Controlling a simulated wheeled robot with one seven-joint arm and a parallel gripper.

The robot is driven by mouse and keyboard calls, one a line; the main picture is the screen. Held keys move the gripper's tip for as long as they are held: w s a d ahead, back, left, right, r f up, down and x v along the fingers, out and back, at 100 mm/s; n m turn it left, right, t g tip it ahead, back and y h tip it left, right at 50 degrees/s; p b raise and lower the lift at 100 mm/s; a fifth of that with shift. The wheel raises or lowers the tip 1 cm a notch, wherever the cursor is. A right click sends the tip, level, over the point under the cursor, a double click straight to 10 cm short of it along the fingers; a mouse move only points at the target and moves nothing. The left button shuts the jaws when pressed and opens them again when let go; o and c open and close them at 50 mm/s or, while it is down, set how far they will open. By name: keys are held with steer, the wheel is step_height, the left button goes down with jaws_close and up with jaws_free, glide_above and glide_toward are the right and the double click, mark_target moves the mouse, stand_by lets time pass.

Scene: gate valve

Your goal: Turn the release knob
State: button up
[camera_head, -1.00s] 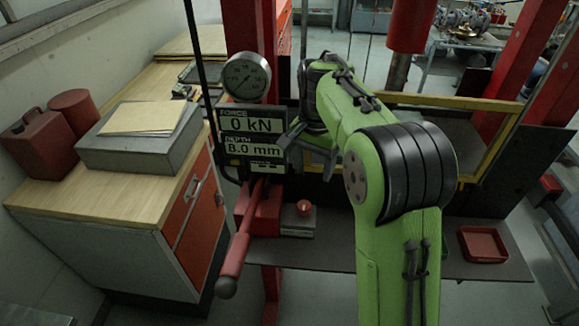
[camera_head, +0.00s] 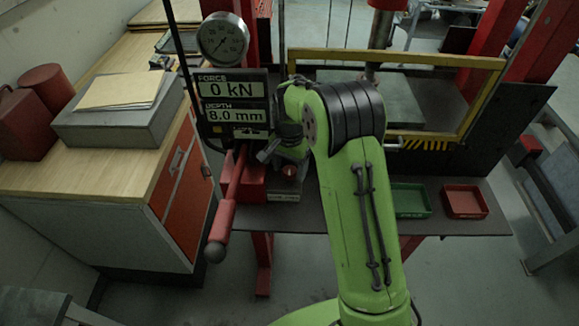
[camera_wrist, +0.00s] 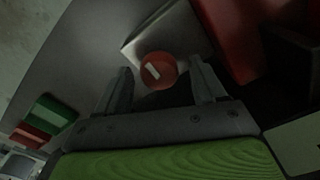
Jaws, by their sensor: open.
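The release knob is a small round red knob with a pale bar mark, on a grey metal block. In the wrist view the knob (camera_wrist: 158,71) lies between and just beyond the fingertips of my gripper (camera_wrist: 162,78). My gripper is open, with one finger on each side of the knob; I cannot tell whether either touches it. In the head view the knob (camera_head: 289,171) shows at the right edge of my gripper (camera_head: 272,160), which is partly hidden by my arm. The grey block (camera_head: 284,192) sits on the bench shelf.
A red pump lever (camera_head: 222,220) slants down left of the knob. The display (camera_head: 233,103) reads 0 kN and 8.0 mm, below a round gauge (camera_head: 223,38). A green tray (camera_head: 410,200) and a red tray (camera_head: 464,202) lie to the right. A yellow-framed guard (camera_head: 480,95) stands behind.

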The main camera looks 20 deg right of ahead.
steer(key=shift+c, duration=0.2)
steer(key=c, duration=1)
